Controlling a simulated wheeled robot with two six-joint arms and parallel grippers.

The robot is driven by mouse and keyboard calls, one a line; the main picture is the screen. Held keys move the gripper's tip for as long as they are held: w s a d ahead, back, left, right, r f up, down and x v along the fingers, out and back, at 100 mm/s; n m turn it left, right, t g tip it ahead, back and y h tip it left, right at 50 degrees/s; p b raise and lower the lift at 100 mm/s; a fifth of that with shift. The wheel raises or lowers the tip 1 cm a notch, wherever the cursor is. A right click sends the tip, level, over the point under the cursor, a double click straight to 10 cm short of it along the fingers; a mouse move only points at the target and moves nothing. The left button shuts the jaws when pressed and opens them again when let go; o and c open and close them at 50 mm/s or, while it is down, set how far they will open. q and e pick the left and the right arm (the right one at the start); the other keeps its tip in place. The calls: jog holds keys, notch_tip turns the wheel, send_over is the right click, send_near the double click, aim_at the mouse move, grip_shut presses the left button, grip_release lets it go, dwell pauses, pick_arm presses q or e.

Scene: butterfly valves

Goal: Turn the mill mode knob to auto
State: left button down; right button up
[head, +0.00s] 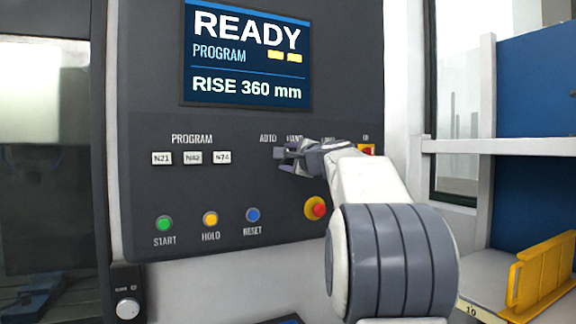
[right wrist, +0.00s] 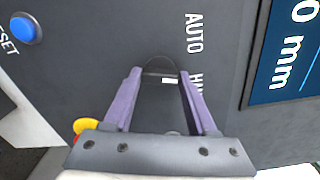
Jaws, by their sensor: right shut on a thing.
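The mill mode knob (right wrist: 160,95) is dark with a small white mark and sits between the fingers of my right gripper in the right wrist view. The AUTO label (right wrist: 194,33) shows beside it, with part of the HAND label near the right finger. In the head view my right gripper (head: 288,157) is at the panel just below the AUTO (head: 268,138) and HAND (head: 295,138) labels, and it hides the knob. My right gripper (right wrist: 162,82) is shut on the knob. Which label the knob points to is hard to tell. My left gripper is not in view.
The dark control panel (head: 140,200) has a READY screen (head: 247,50) above, green (head: 165,223), yellow (head: 210,219) and blue (head: 253,215) buttons, and a red stop button (head: 316,208) below my gripper. A shelf with a yellow rack (head: 542,270) stands at right.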

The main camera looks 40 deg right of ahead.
jog(key=n+b, duration=0.2)
jog(key=n, duration=0.1)
jog(key=n+b, duration=0.1)
jog(key=shift+f+n, duration=0.25)
jog(key=shift+n, duration=0.05)
jog(key=n+b, duration=0.2)
jog(key=n, duration=0.2)
jog(key=shift+r+b, duration=0.15)
jog(key=shift+b, duration=0.2)
jog(key=shift+n, duration=0.3)
jog(key=o, duration=1.4)
jog(key=shift+c, duration=0.2)
jog(key=b+v, duration=0.4)
jog(key=v, duration=0.6)
jog(key=shift+s, duration=0.3)
